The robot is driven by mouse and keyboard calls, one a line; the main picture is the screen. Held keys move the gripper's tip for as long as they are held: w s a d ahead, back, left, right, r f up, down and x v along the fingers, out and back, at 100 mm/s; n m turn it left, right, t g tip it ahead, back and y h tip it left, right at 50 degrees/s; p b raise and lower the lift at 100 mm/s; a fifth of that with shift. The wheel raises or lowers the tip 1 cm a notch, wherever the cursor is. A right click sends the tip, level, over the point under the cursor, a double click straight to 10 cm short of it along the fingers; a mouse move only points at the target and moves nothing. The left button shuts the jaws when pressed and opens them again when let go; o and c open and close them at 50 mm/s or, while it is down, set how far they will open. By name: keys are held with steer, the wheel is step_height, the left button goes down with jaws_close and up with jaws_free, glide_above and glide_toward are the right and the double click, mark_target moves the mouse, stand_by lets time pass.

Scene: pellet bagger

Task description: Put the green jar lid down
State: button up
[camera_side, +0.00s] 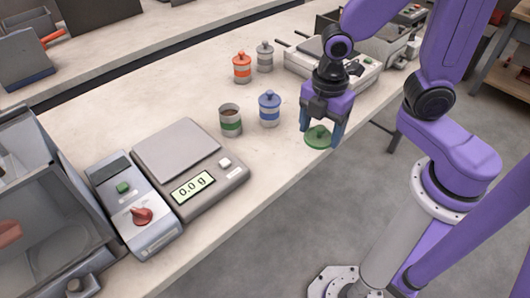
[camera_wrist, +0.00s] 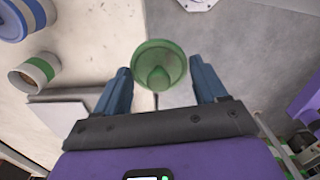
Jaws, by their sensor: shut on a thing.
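The green jar lid (camera_side: 318,138) is round with a knob on top. It is held between the two blue fingers of my gripper (camera_side: 320,134), by the table's right edge in the side view. In the wrist view the lid (camera_wrist: 160,62) sits between the fingertips, knob toward the wrist, with table edge and floor behind it. I cannot tell its exact height. An open jar with a green band (camera_side: 230,122) stands on the table, left of my gripper; it also shows in the wrist view (camera_wrist: 36,74).
A blue-lidded jar (camera_side: 269,110) stands between the open jar and my gripper. Red (camera_side: 242,68) and grey (camera_side: 265,57) jars stand behind. A scale (camera_side: 180,158) reading 0.0 g and a control box (camera_side: 135,205) are at left. Bare table (camera_side: 175,95) lies behind the scale.

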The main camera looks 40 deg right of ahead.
steer(key=w+a+f, duration=0.3)
steer(key=w+f, duration=0.1)
steer(key=w, duration=0.4)
glide_above(265, 157)
step_height(265, 157, down, 5)
steer(key=shift+s+f, duration=0.15)
steer(key=shift+f, duration=1.7)
steer(key=shift+f, duration=0.15)
steer(key=o, duration=1)
step_height(265, 157, up, 12)
steer(key=shift+r, duration=0.2)
